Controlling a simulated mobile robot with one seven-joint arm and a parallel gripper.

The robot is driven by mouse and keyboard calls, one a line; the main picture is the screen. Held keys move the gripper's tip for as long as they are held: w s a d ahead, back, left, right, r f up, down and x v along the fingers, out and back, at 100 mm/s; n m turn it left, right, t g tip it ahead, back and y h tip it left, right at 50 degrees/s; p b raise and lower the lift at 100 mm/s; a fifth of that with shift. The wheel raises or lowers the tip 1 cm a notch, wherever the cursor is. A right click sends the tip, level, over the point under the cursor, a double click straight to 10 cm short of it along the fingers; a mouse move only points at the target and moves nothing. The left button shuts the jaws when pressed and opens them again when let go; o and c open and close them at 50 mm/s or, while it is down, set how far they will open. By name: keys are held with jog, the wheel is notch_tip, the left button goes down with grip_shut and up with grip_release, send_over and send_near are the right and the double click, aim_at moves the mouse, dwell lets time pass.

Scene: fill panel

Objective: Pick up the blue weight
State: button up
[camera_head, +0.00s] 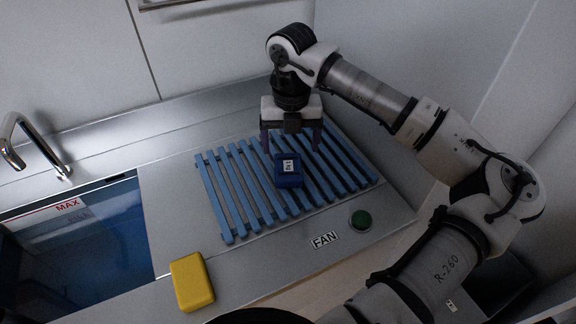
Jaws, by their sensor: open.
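The blue weight (289,171) is a small dark blue block with a white label on it. It rests on the blue slatted rack (231,193). My gripper (291,143) points down just behind the weight in the head view. Its two fingers are spread apart, one toward the left and one toward the right, and nothing shows between them. The weight appears slightly in front of and below the fingers. The exact height of the fingertips above the slats is hard to tell.
A yellow block (192,282) lies on the metal counter at the front. A sink with blue water (85,240), a MAX mark and a tap (30,145) are at left. Walls stand behind and at right.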

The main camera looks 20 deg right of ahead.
aim_at(288, 165)
jog(key=shift+w+a+f+p, duration=0.1)
jog(key=shift+f+p, duration=0.55)
jog(key=shift+f, duration=1)
jog(key=shift+w+a+f+p, duration=0.1)
jog(key=shift+f+p, duration=0.5)
jog(key=shift+f, duration=1.05)
jog(key=shift+r, duration=0.1)
grip_shut()
